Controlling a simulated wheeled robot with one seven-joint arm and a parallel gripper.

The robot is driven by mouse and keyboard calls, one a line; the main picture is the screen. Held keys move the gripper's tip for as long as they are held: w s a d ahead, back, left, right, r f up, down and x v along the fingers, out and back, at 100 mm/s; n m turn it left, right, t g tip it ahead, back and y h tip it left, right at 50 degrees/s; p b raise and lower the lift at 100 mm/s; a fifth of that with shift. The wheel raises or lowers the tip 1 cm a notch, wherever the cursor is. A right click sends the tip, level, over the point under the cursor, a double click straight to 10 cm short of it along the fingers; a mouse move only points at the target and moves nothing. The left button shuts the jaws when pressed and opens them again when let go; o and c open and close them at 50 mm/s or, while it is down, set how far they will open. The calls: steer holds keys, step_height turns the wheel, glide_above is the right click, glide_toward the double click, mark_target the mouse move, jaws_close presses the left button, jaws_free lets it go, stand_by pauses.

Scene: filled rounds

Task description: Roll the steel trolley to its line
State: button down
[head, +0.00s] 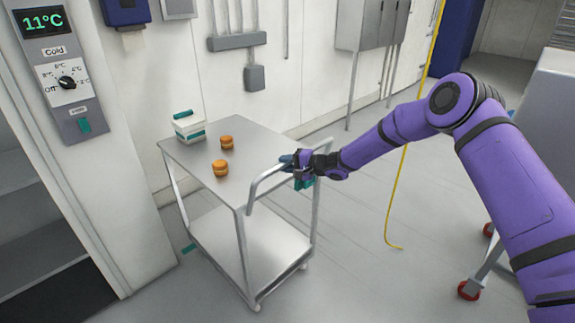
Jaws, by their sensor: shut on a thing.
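The steel trolley (251,183) stands left of centre in the head view, with a flat top, a lower shelf (262,243) and a raised tubular handle (266,178) on its right side. My gripper (291,164) is at the handle and shut on it. The exact finger contact is small in the picture. On the trolley's top are a white box with teal parts (188,126) and two orange round pots (227,142).
Grey cabinets (372,25) stand by the back wall. A grey unit on red casters (469,290) is at the right. Grey floor between is clear.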

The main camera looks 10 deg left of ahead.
steer(key=shift+w+a+r, duration=0.1)
steer(key=shift+w+r, duration=0.05)
steer(key=shift+r, duration=0.05)
steer(key=c, duration=1.3)
jaws_free()
steer(key=shift+c, duration=0.2)
steer(key=o, duration=0.4)
steer(key=shift+a+f, duration=0.1)
steer(key=shift+f, duration=0.05)
steer(key=v, duration=1)
steer(key=shift+d, duration=0.4)
